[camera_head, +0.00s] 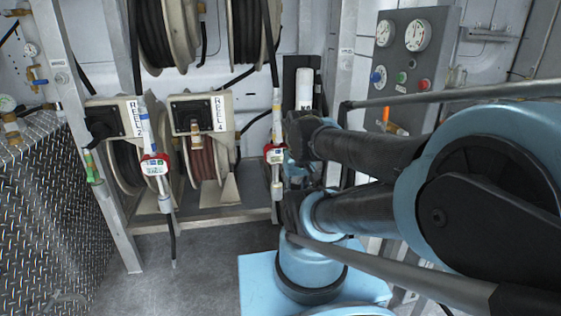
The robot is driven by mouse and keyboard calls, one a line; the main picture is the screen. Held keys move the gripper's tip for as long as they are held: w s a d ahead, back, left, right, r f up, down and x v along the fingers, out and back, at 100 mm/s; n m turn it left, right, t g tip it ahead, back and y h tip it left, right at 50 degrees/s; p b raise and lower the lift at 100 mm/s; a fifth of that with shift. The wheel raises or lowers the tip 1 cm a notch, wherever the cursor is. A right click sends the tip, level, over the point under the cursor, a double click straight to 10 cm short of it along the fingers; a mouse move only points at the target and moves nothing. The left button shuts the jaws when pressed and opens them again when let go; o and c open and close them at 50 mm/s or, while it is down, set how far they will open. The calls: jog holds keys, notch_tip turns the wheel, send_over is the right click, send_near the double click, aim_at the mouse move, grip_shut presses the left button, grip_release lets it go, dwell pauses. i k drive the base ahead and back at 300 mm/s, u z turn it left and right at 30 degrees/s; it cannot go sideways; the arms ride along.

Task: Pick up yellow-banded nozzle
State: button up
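Two dispensing nozzles with red-and-white meter heads hang in front of the reels. The left nozzle (156,166) hangs tip down below the Reel 2 label, with a blue-banded white sleeve above it. The right nozzle (275,154) hangs close to my arm and is partly crowded by it. A green and yellowish fitting (91,167) hangs at the left post. My folded arm fills the right side; I cannot make out my gripper's fingers.
Reel 2 (117,120) and Reel 4 (199,116) sit in a metal frame with a post (82,120). A diamond-plate box (42,205) stands at the left. A gauge panel (407,60) is behind my arm. The floor (170,285) in front is clear.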

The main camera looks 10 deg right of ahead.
aim_at(275, 160)
jog(key=z, duration=0.05)
jog(key=k, duration=0.2)
jog(key=z, duration=2.3)
jog(key=k, duration=1.15)
jog(key=u, duration=1.3)
jog(key=i, duration=0.5)
jog(key=z, duration=0.05)
